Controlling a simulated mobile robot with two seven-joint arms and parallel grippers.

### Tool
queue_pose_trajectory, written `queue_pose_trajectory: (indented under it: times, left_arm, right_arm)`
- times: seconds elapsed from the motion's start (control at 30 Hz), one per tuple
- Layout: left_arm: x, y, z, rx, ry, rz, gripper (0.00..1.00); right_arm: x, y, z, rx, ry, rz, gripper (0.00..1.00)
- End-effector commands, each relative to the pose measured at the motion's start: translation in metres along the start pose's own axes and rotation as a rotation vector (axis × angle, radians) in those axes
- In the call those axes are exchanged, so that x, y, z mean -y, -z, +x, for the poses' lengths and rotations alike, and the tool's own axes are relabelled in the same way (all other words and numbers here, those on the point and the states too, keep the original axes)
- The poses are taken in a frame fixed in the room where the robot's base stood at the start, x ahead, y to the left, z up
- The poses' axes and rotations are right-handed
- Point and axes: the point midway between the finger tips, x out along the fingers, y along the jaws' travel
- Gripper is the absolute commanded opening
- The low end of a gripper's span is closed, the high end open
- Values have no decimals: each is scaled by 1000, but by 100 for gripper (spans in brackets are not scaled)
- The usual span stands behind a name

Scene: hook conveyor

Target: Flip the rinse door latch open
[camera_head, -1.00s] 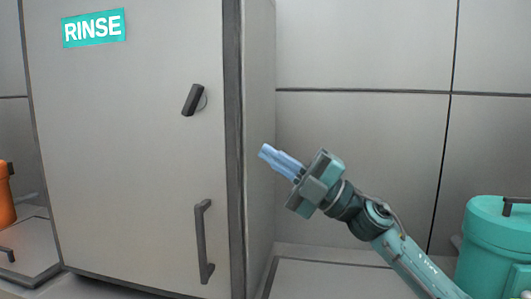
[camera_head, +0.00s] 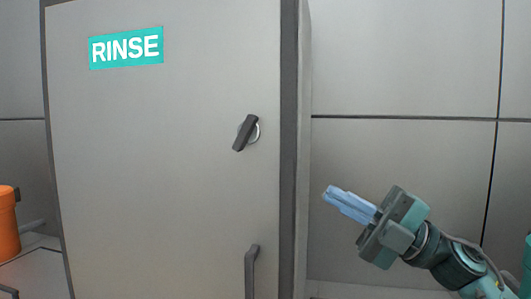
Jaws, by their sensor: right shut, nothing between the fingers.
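The rinse door (camera_head: 150,170) is a large grey cabinet door that is shut. A teal RINSE sign (camera_head: 126,48) is at its upper left. The latch (camera_head: 246,132) is a short dark bar on a round light base near the door's right edge. It is tilted, with its top leaning to the right. My right gripper (camera_head: 327,194) has light blue fingers, shut and empty. It is to the right of the door's edge, lower than the latch and apart from it. My left gripper is not in view.
A dark door handle (camera_head: 251,272) is below the latch, cut by the bottom edge. An orange container (camera_head: 8,225) stands at the far left, and part of a teal one (camera_head: 527,265) shows at the right edge. Grey panelled wall (camera_head: 400,60) is behind.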

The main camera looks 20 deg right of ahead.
Motion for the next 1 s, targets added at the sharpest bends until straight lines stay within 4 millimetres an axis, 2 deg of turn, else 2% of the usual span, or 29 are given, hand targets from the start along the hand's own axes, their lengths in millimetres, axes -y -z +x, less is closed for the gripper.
queue_pose_trajectory:
  times: [0.3,0.47,0.67,1.0]
  left_arm:
    - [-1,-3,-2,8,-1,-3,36]
    - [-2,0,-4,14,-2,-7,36]
    - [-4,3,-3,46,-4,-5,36]
    - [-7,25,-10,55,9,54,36]
  right_arm:
    - [0,0,1,0,0,0,0]
    - [-3,0,12,-1,-2,-1,0]
    - [-6,0,44,-2,-3,-2,0]
    - [-6,0,106,-2,-3,-1,0]
